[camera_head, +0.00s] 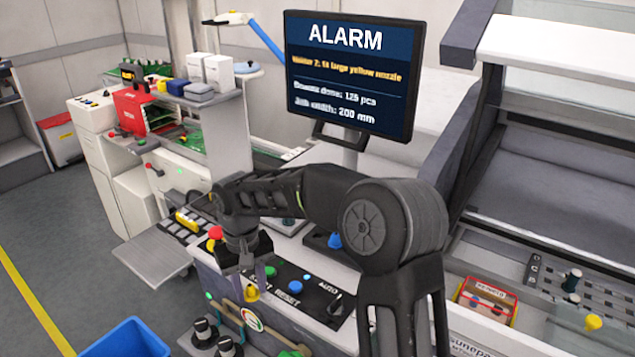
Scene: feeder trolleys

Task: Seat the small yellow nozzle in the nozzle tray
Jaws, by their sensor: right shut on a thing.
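My right gripper (247,268) reaches over the control panel from the right and points down. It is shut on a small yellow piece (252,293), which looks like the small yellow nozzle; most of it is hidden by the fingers. The piece hangs beside the panel's front edge, and I cannot tell whether it touches anything. A grey slotted rack (537,268), which looks like the nozzle tray, lies at the right. A dark nozzle (573,279) stands upright by it, and another yellow-topped piece (593,322) is nearer the front. My left gripper is not in view.
A monitor (349,72) reading ALARM stands behind my arm. The control panel (318,302) has coloured buttons. Black knob-like pieces (203,330) stand at the lower left, near a blue bin (128,340). A red and yellow box (486,298) sits left of the yellow-topped piece.

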